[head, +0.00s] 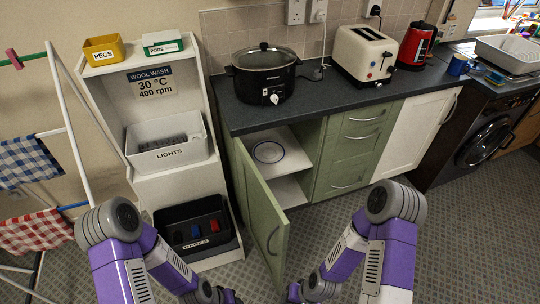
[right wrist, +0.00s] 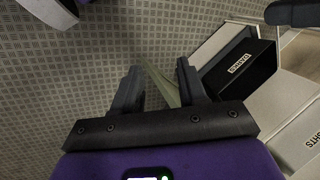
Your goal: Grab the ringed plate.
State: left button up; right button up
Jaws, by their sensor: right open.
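The ringed plate (head: 268,151), pale with a dark blue ring, lies on the upper shelf inside the open green cupboard (head: 289,158). It is not visible in the right wrist view. My right gripper (right wrist: 159,82) is open, its two fingers apart and no object held. It is low over the floor area, well away from the plate; a pale green strip, seemingly the door edge, shows beyond the fingers. In the head view both arms run out of the bottom edge, and my left gripper is not visible.
The green cupboard door (head: 262,212) stands open toward me, left of the shelf opening. A white laundry unit (head: 177,95) with a black bin labelled DARKS (head: 193,243) stands left. A slow cooker (head: 263,73) and toaster (head: 364,54) are on the counter. Tiled floor (head: 440,225) is clear at right.

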aim_at(269, 152)
jog(key=z, duration=2)
jog(key=i, duration=3.95)
jog(key=u, duration=4.9)
jog(key=i, duration=1.4)
jog(key=u, duration=0.05)
